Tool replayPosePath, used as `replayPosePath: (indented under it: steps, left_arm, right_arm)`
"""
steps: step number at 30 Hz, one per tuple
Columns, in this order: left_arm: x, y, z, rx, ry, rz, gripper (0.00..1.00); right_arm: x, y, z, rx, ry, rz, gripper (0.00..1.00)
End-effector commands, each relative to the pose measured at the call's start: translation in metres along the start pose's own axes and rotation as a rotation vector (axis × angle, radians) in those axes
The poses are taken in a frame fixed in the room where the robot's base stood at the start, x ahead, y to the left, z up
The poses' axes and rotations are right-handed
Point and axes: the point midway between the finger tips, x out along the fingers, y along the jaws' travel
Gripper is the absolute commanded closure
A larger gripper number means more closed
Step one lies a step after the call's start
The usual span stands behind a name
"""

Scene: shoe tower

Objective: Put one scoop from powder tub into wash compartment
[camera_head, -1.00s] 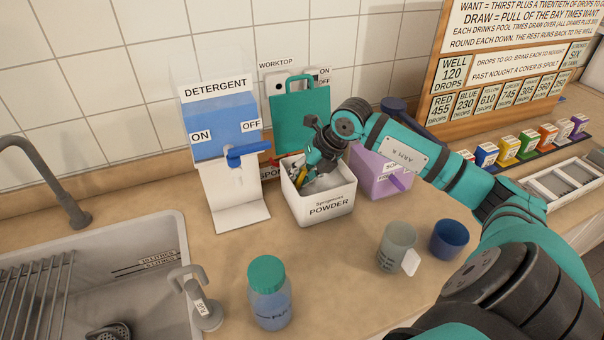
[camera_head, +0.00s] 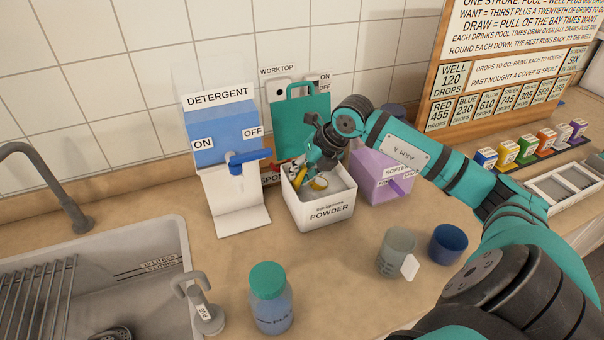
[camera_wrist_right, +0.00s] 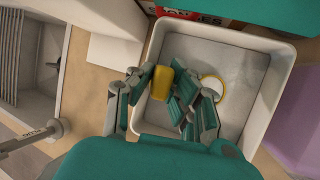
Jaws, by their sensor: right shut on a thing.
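The white powder tub (camera_head: 322,215) stands on the worktop in the head view, with pale powder in it; its inside also shows in the wrist view (camera_wrist_right: 235,68). My right gripper (camera_head: 310,174) reaches down into the tub. It is shut on the yellow handle of the scoop (camera_head: 301,178), which shows between the fingers in the wrist view (camera_wrist_right: 160,82). A round yellow rim with pale content shows beside the fingers, at the powder; how full it is I cannot tell. No compartment labelled wash is legible. My left gripper is not in view.
The detergent dispenser (camera_head: 222,130) stands left of the tub and a lilac softener box (camera_head: 378,178) close right. A teal bag (camera_head: 300,125) is behind. A grey cup (camera_head: 396,252), blue cup (camera_head: 447,243) and capped bottle (camera_head: 270,300) stand in front. A white divided tray (camera_head: 565,185) lies right.

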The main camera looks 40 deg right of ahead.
Motion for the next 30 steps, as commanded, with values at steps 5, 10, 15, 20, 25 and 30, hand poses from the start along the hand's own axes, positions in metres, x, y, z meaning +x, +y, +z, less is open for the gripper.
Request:
replayPosePath:
  steps: [5, 10, 15, 20, 25, 30]
  left_arm:
    - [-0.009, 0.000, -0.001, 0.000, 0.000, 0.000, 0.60]
    - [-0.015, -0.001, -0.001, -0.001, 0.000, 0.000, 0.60]
    - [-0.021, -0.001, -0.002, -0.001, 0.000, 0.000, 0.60]
    - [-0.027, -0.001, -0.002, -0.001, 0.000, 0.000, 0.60]
    - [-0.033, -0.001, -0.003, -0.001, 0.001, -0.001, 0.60]
    - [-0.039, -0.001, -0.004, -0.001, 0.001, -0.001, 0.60]
  right_arm:
    - [-0.012, 0.009, 0.004, -0.001, -0.001, 0.011, 1.00]
    - [-0.021, 0.012, 0.008, -0.001, 0.000, 0.010, 1.00]
    - [-0.029, 0.015, 0.011, 0.000, 0.001, 0.008, 1.00]
    - [-0.037, 0.017, 0.015, 0.000, 0.001, 0.004, 1.00]
    - [-0.046, 0.021, 0.019, 0.000, 0.000, 0.002, 1.00]
    - [-0.055, 0.024, 0.022, 0.000, 0.001, 0.001, 1.00]
